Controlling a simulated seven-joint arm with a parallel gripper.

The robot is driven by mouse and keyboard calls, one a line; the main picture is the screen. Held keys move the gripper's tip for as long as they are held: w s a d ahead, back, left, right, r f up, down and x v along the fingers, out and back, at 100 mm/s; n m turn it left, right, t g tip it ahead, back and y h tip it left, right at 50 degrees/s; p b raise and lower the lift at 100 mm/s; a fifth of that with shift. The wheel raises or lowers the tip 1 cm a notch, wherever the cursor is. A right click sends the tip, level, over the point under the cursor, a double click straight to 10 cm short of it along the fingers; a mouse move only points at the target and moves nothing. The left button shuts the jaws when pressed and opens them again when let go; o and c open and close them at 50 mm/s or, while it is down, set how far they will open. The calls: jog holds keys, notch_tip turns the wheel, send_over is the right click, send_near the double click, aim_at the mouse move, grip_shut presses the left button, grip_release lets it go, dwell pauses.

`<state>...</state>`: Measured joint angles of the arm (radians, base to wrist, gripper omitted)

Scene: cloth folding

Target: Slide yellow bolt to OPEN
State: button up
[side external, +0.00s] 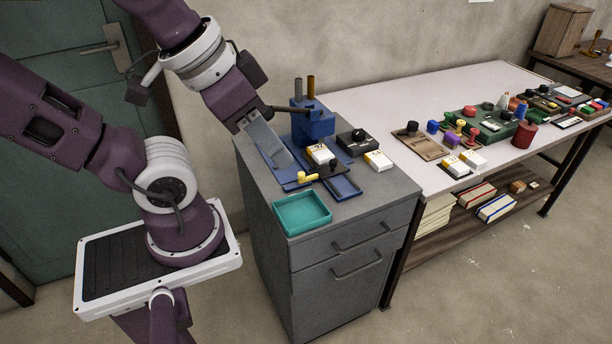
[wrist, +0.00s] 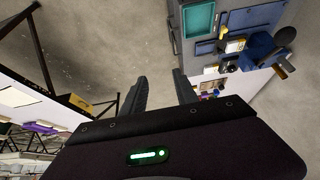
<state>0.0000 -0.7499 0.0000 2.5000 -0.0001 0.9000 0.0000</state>
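The yellow bolt (side external: 307,177) is a small yellow piece with a raised knob. It sits at the front of a blue fixture (side external: 345,187) on the grey cabinet, just behind a teal tray. A small yellow shape beside the tray in the wrist view (wrist: 223,30) appears to be the same bolt. Its OPEN mark and exact slide position are too small to read. My gripper (wrist: 160,77) has two dark fingers standing apart with nothing between them. It is away from the bolt, with bare floor beyond the fingertips. I cannot make out the fingertips in the side view.
The teal tray (side external: 302,212) stands at the cabinet's front corner. White-and-yellow blocks (side external: 378,160) and a dark box with a knob (side external: 357,140) crowd the fixture. A blue upright block (side external: 312,122) stands behind. A long white table (side external: 400,95) with several small items adjoins on the right.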

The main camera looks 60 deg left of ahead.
jog(key=shift+w+r, duration=0.15)
jog(key=shift+w, duration=0.1)
jog(key=c, duration=0.3)
jog(key=w+a, duration=0.1)
jog(key=w, duration=0.2)
jog(key=w+a+r+g, duration=0.1)
jog(key=w, duration=0.2)
jog(key=w+a+r+g, duration=0.1)
jog(key=w, duration=0.2)
jog(key=shift+a+r, duration=0.15)
jog(key=shift+a, duration=0.05)
grip_shut()
jog(key=w+a+f+m+g, duration=0.1)
jog(key=w+a+f+g, duration=0.3)
jog(key=w+a, duration=0.55)
jog(key=w+a+f+g, duration=0.1)
jog(key=w+a+f, duration=0.1)
jog(key=f, duration=0.4)
jog(key=w+a+f+m+g, duration=0.1)
jog(key=w+a+f, duration=0.2)
jog(key=f, duration=0.3)
jog(key=w+a+f+m+g+y, duration=0.1)
jog(key=w+a+f, duration=0.2)
jog(key=a+f, duration=0.2)
notch_tip(320, 180, down, 2)
jog(key=shift+w+f+g, duration=0.1)
jog(key=shift+w+g, duration=0.05)
jog(key=shift+g, duration=0.25)
